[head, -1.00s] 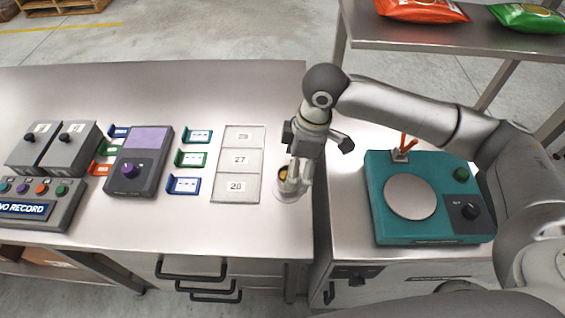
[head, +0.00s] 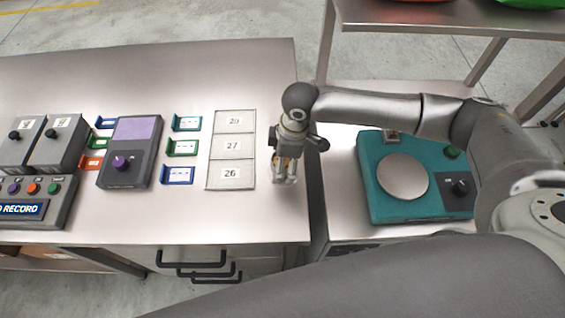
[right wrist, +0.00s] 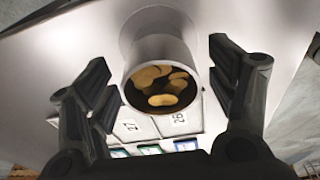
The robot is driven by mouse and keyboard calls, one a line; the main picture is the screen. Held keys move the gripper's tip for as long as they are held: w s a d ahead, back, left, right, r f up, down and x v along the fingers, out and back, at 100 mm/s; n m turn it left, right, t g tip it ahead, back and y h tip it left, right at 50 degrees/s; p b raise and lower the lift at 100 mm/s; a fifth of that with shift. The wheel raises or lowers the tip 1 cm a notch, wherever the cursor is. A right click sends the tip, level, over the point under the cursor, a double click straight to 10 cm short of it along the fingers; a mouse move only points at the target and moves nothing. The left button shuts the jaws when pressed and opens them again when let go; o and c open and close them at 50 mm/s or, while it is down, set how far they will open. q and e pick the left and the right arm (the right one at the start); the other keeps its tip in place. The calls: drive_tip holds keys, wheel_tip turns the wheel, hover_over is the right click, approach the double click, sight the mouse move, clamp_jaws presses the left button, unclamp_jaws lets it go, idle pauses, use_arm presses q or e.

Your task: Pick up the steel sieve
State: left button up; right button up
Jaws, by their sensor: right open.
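The steel sieve appears to be the round steel vessel (right wrist: 163,50) in the right wrist view, with several yellow-brown slices inside. Its mouth faces the camera. My right gripper (head: 284,181) is open, with one finger on each side of the vessel and a visible gap at both sides in the wrist view. In the head view the gripper is over the right end of the bench and hides most of the vessel. I cannot tell whether the vessel touches the bench. My left gripper is not in view.
A grey panel with labelled cells (head: 231,150) lies just left of the gripper. Small coloured holders (head: 181,147) and a purple-topped device (head: 131,152) stand further left. A teal scale (head: 377,205) stands on the right bench across a narrow gap.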

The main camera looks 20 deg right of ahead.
drive_tip(key=shift+f, duration=0.5)
drive_tip(key=c, duration=1.2)
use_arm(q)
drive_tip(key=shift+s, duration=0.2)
use_arm(e)
drive_tip(key=shift+c, duration=0.7)
drive_tip(key=shift+r, duration=0.1)
